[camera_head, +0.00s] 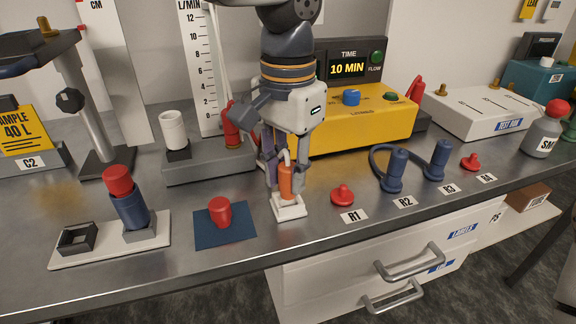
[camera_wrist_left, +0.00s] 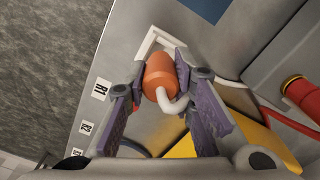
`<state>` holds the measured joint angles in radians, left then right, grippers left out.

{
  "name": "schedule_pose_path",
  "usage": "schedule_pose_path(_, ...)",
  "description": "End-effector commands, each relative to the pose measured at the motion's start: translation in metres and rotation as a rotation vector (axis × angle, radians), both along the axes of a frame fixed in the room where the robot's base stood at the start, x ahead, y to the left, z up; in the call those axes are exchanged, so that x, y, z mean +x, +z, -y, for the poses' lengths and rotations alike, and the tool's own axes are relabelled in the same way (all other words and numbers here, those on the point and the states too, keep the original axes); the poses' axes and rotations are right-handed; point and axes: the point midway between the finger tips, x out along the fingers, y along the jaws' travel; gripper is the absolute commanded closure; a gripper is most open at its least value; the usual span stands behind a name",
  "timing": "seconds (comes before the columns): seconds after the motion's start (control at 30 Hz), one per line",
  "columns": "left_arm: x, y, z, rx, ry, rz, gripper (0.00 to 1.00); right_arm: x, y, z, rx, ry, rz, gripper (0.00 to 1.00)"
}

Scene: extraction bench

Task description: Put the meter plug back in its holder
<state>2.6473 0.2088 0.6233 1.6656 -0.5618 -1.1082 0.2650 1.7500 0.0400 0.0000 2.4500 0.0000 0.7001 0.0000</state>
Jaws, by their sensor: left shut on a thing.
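The meter plug is an orange cylinder (camera_head: 286,182) with a bent white tube on its top. My left gripper (camera_head: 284,188) points down and is shut on it. The plug stands about upright, with its lower end at the white square holder (camera_head: 290,211) on the bench. I cannot tell whether it is seated in the holder or just above it. In the left wrist view the orange plug (camera_wrist_left: 160,72) lies between the purple fingers (camera_wrist_left: 161,90), with the holder's white rim (camera_wrist_left: 148,44) beyond it. My right gripper is not in view.
A red stopper (camera_head: 219,211) on a blue mat (camera_head: 238,238) stands left of the holder. A red plug (camera_head: 342,196) by label R1 stands right. Behind are the yellow timer box (camera_head: 345,130) and the flow meter's grey base (camera_head: 200,168). The bench's front edge is close.

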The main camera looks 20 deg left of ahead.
Motion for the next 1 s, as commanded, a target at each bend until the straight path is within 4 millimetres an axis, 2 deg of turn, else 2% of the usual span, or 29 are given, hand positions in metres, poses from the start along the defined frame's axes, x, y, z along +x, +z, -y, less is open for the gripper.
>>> schedule_pose_path(0.73, 0.0, -0.019, 0.0, 0.0, 0.0, -0.001, 1.0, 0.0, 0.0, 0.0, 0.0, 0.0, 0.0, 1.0)
schedule_pose_path(0.77, 0.0, -0.019, 0.0, 0.0, 0.0, -0.001, 0.71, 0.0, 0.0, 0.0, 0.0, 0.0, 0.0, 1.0)
schedule_pose_path(0.83, 0.0, -0.019, 0.0, 0.0, 0.0, -0.001, 0.55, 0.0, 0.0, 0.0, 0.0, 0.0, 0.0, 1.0)
schedule_pose_path(1.0, 0.0, -0.019, 0.0, 0.0, 0.0, -0.001, 0.54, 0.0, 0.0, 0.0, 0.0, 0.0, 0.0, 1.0)
